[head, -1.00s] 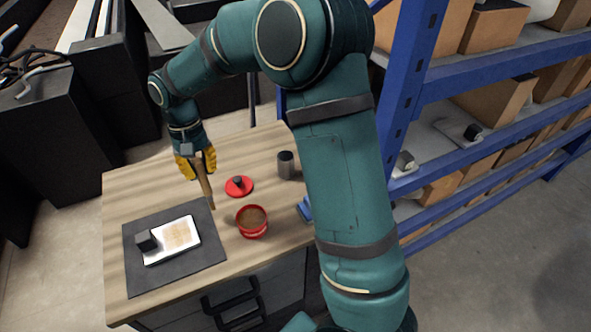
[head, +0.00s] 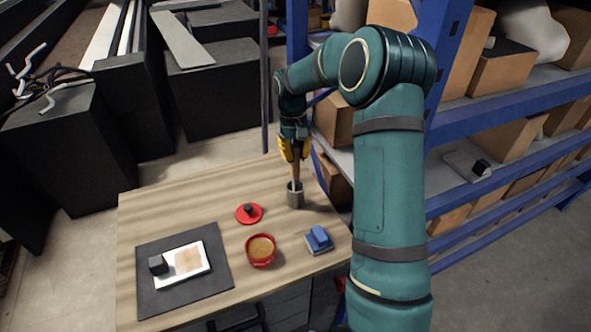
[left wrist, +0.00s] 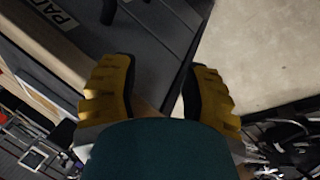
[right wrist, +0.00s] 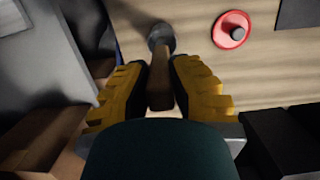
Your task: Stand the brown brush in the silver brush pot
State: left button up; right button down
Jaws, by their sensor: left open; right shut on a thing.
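The brown brush (head: 296,172) is upright in the head view, its lower end at the mouth of the silver brush pot (head: 295,197). The lower end is hidden by the pot, so I cannot tell how deep it sits. My right gripper (head: 294,150) is shut on the upper part of the brush, above the pot. In the right wrist view the brush (right wrist: 160,85) runs from between the fingers (right wrist: 160,92) to the pot (right wrist: 160,35). My left gripper (left wrist: 160,95) is open and empty in the left wrist view, near a dark drawer front; it is not in the head view.
On the wooden table (head: 180,200) are a red lid (head: 249,213), a red pot with brown contents (head: 260,251), a blue block (head: 319,239), and a dark mat (head: 150,290) bearing a white tray (head: 185,265) with a dark block. A blue shelf post (head: 445,100) stands close on the right.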

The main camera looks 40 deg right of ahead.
aim_at(296, 179)
notch_tip(296, 179, down, 5)
jog(key=shift+r, duration=0.1)
dwell(0.3)
jog(key=shift+f, duration=0.2)
jog(key=c, duration=1)
grip_release()
jog(key=shift+r, duration=0.1)
jog(key=shift+r, duration=0.3)
jog(key=r, duration=0.3)
jog(key=w+r, duration=0.1)
jog(key=r, duration=0.7)
jog(key=shift+w+d+r, duration=0.25)
jog(key=shift+w, duration=0.1)
